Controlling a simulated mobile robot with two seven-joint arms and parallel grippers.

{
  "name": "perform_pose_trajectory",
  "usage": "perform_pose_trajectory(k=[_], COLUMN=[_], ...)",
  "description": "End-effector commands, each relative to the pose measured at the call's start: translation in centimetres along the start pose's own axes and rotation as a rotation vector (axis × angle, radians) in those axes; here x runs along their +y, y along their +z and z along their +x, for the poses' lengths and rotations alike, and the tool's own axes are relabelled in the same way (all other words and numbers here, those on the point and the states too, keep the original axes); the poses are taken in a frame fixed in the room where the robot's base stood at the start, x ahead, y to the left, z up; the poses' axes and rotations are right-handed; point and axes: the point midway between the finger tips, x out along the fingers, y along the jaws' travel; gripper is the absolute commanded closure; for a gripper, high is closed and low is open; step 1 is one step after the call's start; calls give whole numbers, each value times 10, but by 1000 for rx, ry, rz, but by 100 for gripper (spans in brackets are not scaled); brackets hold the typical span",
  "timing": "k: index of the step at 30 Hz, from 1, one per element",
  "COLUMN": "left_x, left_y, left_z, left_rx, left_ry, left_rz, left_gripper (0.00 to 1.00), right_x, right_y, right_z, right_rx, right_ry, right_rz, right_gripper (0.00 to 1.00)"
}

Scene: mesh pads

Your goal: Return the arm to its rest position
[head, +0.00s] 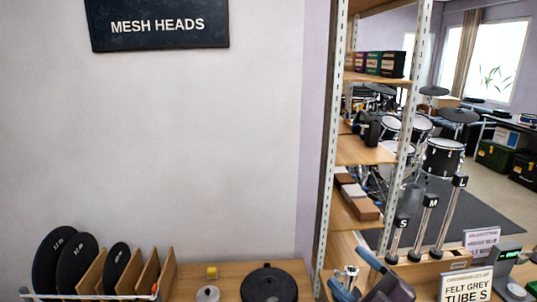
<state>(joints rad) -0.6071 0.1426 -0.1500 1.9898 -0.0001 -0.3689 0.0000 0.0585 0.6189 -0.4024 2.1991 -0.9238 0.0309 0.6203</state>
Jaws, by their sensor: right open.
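My right gripper (346,268) shows at the bottom, right of centre, over the front of the wooden counter. Its two blue-grey fingers are spread apart and it is open. A small shiny metal part (348,277) shows between the fingers; I cannot tell whether they touch it. The rest of my right arm is cut off by the lower edge of the picture. My left gripper and arm are not in view.
Black round pads (76,262) stand in a wooden slotted rack at lower left. A black disc (267,281) lies on the counter. A metal shelf post (333,150) rises near my right gripper.

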Motion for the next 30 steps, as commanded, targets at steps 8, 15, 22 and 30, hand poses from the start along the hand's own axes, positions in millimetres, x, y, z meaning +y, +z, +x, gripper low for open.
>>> perform_pose_trajectory(k=[8,15,22,30], left_x=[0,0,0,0], left_y=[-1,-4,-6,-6], left_z=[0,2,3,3], left_rx=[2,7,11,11], left_ry=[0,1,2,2], left_rz=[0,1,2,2], left_gripper=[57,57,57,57], right_x=[12,-20,-72,-110], right_y=[55,91,87,64], right_z=[-64,-151,-234,-283], right_rx=[-498,-987,-1401,-1637], right_ry=[296,368,283,152], right_rz=[240,458,670,820], right_gripper=[32,32,32,32])
